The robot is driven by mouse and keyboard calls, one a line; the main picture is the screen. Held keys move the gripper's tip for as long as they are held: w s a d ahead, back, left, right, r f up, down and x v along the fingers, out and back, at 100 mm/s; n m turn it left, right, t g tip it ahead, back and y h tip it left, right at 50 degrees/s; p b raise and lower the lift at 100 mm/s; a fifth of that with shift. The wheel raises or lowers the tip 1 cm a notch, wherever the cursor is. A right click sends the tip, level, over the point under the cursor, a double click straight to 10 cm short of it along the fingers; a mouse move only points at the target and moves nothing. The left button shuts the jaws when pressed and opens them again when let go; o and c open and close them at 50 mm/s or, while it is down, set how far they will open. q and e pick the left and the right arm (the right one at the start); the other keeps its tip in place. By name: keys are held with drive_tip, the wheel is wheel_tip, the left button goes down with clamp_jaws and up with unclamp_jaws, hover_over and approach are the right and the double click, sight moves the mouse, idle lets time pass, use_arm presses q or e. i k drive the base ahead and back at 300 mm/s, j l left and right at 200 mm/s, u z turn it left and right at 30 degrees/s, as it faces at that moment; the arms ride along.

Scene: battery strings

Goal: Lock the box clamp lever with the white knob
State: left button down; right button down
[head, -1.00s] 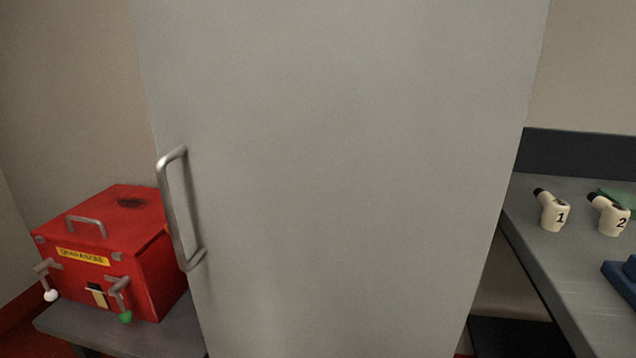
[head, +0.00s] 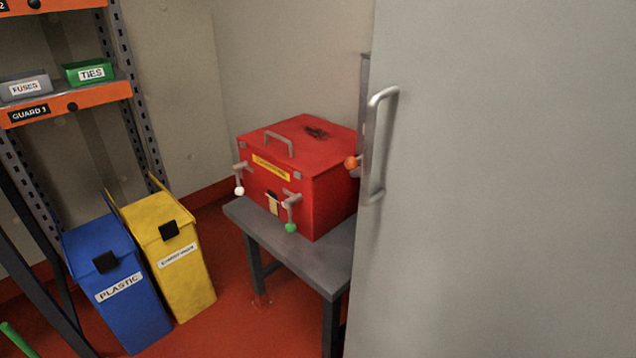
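The red box (head: 330,196) with a yellow label stands on a small grey table (head: 290,252), its lid down. On its front face, at the left, hangs a clamp lever with a white knob (head: 239,191); the knob is at the low end. A second lever with a green knob (head: 290,228) hangs at the right of the front face. Whether the levers are locked cannot be told. Neither of my grippers is in view.
A tall grey cabinet (head: 500,180) with a metal handle (head: 376,150) fills the right side. A blue bin (head: 115,280) and a yellow bin (head: 175,255) stand left of the table. A shelf rack (head: 70,105) is behind them. Red floor shows in front of the table.

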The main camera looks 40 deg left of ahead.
sight(240, 189)
drive_tip(key=l+u, duration=0.1)
drive_tip(key=u, duration=0.8)
drive_tip(key=l+u, duration=0.15)
drive_tip(key=u, duration=0.35)
drive_tip(key=l+u, duration=0.1)
drive_tip(key=u, duration=0.35)
